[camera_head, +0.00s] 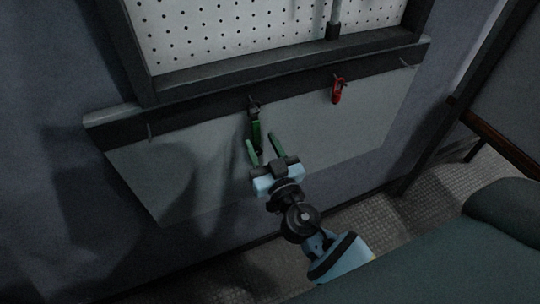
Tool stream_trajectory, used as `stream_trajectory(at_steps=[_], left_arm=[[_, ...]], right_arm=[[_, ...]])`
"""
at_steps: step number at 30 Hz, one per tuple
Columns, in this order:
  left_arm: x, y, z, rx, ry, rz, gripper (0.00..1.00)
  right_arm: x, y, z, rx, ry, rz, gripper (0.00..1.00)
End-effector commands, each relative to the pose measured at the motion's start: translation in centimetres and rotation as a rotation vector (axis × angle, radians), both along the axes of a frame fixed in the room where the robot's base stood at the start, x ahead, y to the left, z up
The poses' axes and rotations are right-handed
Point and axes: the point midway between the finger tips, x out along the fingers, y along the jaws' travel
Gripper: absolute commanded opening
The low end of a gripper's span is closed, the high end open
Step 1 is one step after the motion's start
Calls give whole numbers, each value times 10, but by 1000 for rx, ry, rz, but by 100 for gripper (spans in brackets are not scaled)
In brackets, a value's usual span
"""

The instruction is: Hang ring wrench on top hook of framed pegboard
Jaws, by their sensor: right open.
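The framed pegboard (190,38) fills the top of the view, white with rows of holes in a dark frame. Its upper part and top hook are out of view. A grey shaft with a dark lower end (333,28) hangs in front of it; I cannot tell whether this is the ring wrench. My right gripper (263,148) is open below the dark rail, its two green fingers pointing up toward the wall. A dark and green item (256,130) hangs from a rail hook just beyond the fingertips. I cannot tell whether they touch. My left gripper is out of view.
A dark rail (200,109) with several small hooks runs below the pegboard. A red clip-like item (338,91) hangs on it to the right. A grey panel (190,170) lies beneath. A dark green rounded surface (450,255) fills the lower right.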

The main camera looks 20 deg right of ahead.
Motion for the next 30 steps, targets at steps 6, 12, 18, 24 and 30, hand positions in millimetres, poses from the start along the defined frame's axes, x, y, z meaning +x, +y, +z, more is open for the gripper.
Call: stream_trajectory(at_steps=[6, 12, 18, 24, 30], left_arm=[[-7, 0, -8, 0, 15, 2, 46], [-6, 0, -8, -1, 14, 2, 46], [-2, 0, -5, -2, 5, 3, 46], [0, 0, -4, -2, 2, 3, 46], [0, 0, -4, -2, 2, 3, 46]], right_arm=[[24, 1, 3, 1, 0, -1, 43], [36, 1, 5, -1, 0, 0, 43], [38, 1, 6, 0, 0, 1, 43], [38, 1, 6, 0, 0, 0, 38], [38, 1, 6, 0, 0, 0, 11]])
